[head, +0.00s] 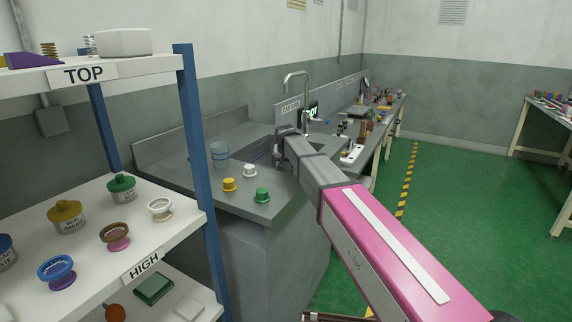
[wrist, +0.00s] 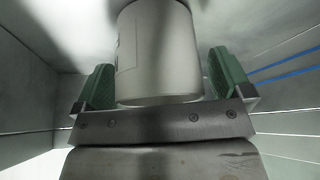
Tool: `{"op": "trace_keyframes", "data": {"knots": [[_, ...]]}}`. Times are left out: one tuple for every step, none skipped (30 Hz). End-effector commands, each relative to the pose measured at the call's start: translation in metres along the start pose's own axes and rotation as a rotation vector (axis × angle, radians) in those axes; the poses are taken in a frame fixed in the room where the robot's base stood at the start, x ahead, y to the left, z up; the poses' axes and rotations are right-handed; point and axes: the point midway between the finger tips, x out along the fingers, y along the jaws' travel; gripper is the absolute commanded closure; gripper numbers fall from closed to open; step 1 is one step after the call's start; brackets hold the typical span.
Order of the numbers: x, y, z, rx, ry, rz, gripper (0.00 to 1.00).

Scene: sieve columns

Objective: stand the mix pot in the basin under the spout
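The mix pot, a pale grey-white cylinder (wrist: 158,55), fills the upper middle of the wrist view; its far end is cut off. My gripper (wrist: 160,85) has its two green-padded fingers on either side of it and appears shut on it; contact is partly hidden. Pale walls surround them in the wrist view. In the head view my gripper (head: 280,160) reaches down at the grey sink counter by the basin (head: 252,150). The tall curved spout (head: 297,80) rises behind it. The pot is hidden in the head view.
On the counter stand a yellow pot (head: 229,184), a white one (head: 249,171), a green one (head: 262,195) and a blue-grey cup (head: 220,154). A loaded shelf (head: 100,240) with blue posts stands at left. Green floor is clear at right.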

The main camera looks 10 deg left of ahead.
Motion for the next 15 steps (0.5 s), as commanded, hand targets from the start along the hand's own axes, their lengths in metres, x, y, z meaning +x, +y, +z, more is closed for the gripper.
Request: {"op": "trace_keyframes", "data": {"knots": [[0.0,0.0,0.0,0.0,0.0,0.0,0.03],[0.0,0.0,0.0,0.0,0.0,0.0,0.03],[-0.001,0.0,0.0,0.0,0.0,0.0,0.03],[-0.001,0.0,-0.001,0.0,0.0,0.0,0.03],[-0.003,0.0,-0.001,0.0,0.0,0.0,0.03],[-0.006,0.0,-0.001,0.0,0.001,0.0,0.03],[-0.009,0.0,-0.001,0.0,0.001,0.0,0.03],[-0.012,0.0,-0.001,0.0,0.001,-0.001,0.03],[-0.018,0.0,-0.001,0.0,0.002,-0.001,0.03],[-0.023,0.0,0.0,0.0,0.002,-0.001,0.03],[-0.028,0.0,0.0,0.0,0.002,-0.001,0.03],[-0.036,0.0,0.0,0.0,0.002,-0.001,0.03],[-0.043,0.0,0.0,0.0,0.002,-0.001,0.03],[-0.049,0.0,0.0,0.0,0.003,-0.001,0.03],[-0.057,0.0,0.0,0.0,0.003,-0.001,0.03]]}}
